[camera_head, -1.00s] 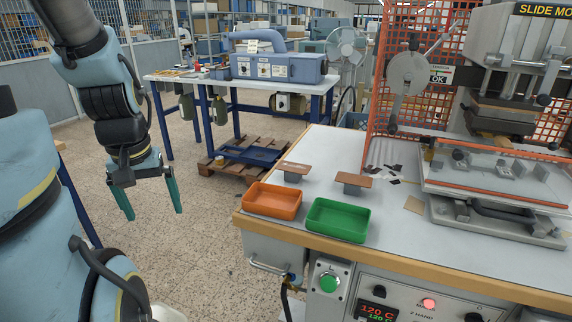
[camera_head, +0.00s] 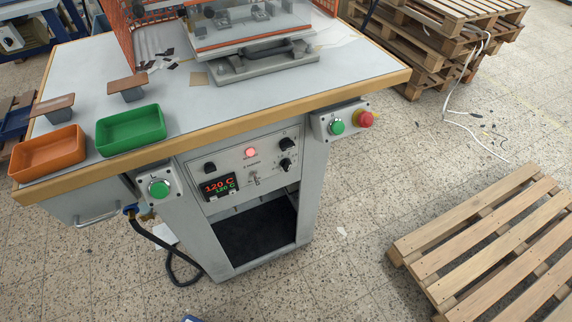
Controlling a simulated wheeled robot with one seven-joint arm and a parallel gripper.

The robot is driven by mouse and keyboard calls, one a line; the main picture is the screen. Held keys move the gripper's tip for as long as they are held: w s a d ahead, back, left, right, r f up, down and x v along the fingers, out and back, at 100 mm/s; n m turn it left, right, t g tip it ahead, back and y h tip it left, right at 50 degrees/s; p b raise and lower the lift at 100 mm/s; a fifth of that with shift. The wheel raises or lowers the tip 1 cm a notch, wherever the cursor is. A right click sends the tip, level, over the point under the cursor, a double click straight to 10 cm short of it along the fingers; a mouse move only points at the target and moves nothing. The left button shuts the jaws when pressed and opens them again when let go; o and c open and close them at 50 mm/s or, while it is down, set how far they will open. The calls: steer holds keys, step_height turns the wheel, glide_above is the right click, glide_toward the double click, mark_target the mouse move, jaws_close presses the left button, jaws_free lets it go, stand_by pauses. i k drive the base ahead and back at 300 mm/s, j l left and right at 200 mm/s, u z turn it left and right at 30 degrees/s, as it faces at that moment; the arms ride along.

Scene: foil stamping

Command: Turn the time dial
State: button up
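The machine's control panel (camera_head: 225,170) is on the front of the table, below its wooden edge. Two black knobs sit at its right side, an upper knob (camera_head: 287,143) and a lower knob (camera_head: 286,164). A third black knob (camera_head: 210,167) is at the upper left of the panel. The labels are too small to read, so I cannot tell which knob is the time dial. A display (camera_head: 219,187) shows 120 C in red and green. A red lamp (camera_head: 251,152) is lit. My gripper is out of view.
Green (camera_head: 159,188) and (camera_head: 337,127) buttons flank the panel, with a red button (camera_head: 365,119) at the right. An orange tray (camera_head: 48,152) and a green tray (camera_head: 131,129) stand on the table. A wooden pallet (camera_head: 490,240) lies at right. Floor before the panel is mostly clear.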

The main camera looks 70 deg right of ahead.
mark_target(286, 163)
steer(key=k+j+z, duration=0.1)
steer(key=j+z, duration=0.3)
steer(key=k+j+z, duration=0.1)
steer(key=z, duration=0.3)
steer(key=k+j+z, duration=0.2)
steer(key=z, duration=0.2)
